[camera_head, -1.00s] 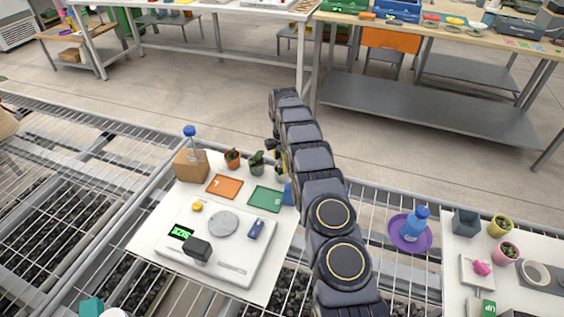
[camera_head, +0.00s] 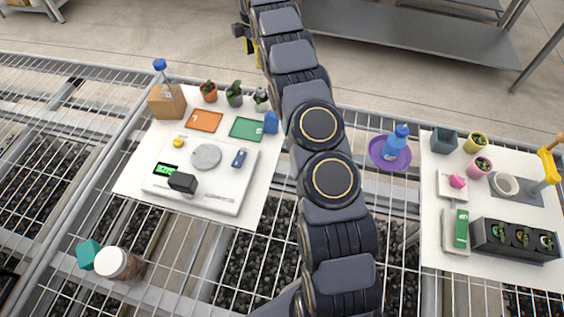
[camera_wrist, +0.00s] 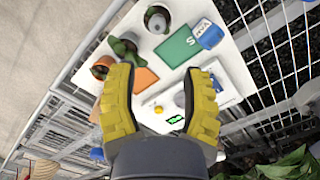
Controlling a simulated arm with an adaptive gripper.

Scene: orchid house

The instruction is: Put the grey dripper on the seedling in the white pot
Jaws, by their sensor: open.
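A small whitish pot with a dark plant (camera_head: 261,99) stands at the back of the left white board, right of two other pots. It also shows at the top of the wrist view (camera_wrist: 156,17). I cannot pick out the grey dripper with certainty; a dark grey block (camera_head: 182,182) lies on the scale. My gripper (camera_wrist: 161,72) is open and empty, its yellow fingers spread above the left board. In the head view my arm reaches up past the board and its fingertips are out of sight.
A terracotta pot (camera_head: 208,97) and a grey pot (camera_head: 234,100) stand beside the whitish pot. Orange (camera_head: 204,121) and green (camera_head: 246,128) trays lie in front. A bottle on a wooden block (camera_head: 168,105) stands left. The right board holds several pots and a black seedling tray (camera_head: 512,241).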

